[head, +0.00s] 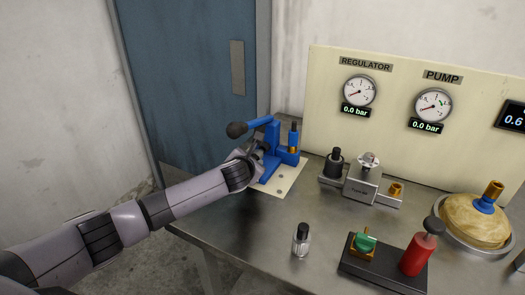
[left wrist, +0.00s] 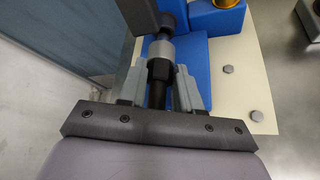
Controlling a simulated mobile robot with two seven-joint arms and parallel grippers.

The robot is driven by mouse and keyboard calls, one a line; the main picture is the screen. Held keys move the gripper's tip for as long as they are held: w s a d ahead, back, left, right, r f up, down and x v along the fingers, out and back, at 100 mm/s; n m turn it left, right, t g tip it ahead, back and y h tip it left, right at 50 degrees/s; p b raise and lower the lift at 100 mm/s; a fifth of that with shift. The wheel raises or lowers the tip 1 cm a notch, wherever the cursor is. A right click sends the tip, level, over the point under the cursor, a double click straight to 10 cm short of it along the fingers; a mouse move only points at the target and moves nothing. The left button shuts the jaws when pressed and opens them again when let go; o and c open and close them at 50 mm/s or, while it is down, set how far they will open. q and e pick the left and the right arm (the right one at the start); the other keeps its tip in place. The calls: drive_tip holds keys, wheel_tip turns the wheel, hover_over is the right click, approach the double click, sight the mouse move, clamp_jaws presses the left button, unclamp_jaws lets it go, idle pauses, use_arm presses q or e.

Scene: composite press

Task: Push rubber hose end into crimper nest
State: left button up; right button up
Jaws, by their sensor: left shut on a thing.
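The blue crimper (head: 273,140) with a black-knobbed lever (head: 238,129) stands on a pale plate at the back left of the bench. My left gripper (head: 256,157) is at its near left side. In the left wrist view my left gripper (left wrist: 161,75) is shut on a black rubber hose (left wrist: 159,88). A grey metal collar (left wrist: 161,50) sits just beyond the fingertips, in line with the hose, with a dark part past it. The crimper's blue body (left wrist: 192,62) is beside them. I cannot tell how deep the hose end sits. My right gripper is out of view.
The pale base plate (left wrist: 245,95) has raised bolts near the gripper. The bench front left (head: 235,230) is clear.

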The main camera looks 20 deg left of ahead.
use_arm(q)
drive_tip(key=shift+w+d+b, duration=0.1)
drive_tip(key=shift+w+b, duration=0.2)
drive_tip(key=shift+w, duration=0.85)
idle(0.4)
drive_tip(key=o, duration=1.1)
drive_tip(key=shift+p+v, duration=0.5)
drive_tip(key=shift+v, duration=3.05)
